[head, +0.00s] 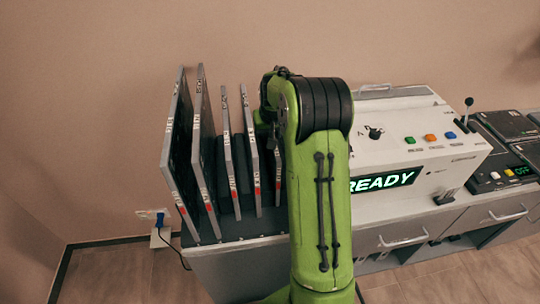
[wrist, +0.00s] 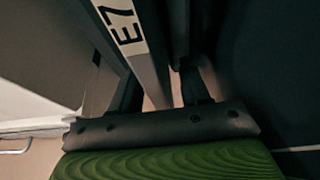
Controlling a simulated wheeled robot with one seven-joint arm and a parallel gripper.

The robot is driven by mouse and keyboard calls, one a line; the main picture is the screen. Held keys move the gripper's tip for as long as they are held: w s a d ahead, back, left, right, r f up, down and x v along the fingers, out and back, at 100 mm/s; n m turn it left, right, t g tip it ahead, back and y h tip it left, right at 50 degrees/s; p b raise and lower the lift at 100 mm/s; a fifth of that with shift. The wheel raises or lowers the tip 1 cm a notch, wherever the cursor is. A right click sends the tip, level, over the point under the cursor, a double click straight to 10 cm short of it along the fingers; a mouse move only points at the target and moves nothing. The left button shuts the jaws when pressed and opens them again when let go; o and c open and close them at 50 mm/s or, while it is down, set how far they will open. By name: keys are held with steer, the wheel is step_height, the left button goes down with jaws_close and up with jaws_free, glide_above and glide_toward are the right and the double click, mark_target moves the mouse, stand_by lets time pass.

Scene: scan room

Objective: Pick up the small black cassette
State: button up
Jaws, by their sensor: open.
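Several upright cassettes with dark faces, grey edges, white labels and red marks stand in a row in the head view. Two at the left are tall; smaller ones, such as this small cassette (head: 250,145), stand to their right. My green arm hides part of the row's right end and my gripper in the head view. In the wrist view a cassette edge marked E7 (wrist: 128,30) runs down between the fingers of my gripper (wrist: 155,92). The gripper is open, with one finger on each side of that edge. I cannot tell whether either finger touches it.
The cassettes stand on a dark-topped grey cabinet (head: 225,262) against the wall. A white machine (head: 440,135) with a READY display (head: 383,180), buttons and a lever stands to the right of my arm. A wall socket (head: 152,214) with a cable is at the left.

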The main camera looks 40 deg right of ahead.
steer(key=shift+s+r, duration=0.1)
jaws_close()
stand_by(1.3)
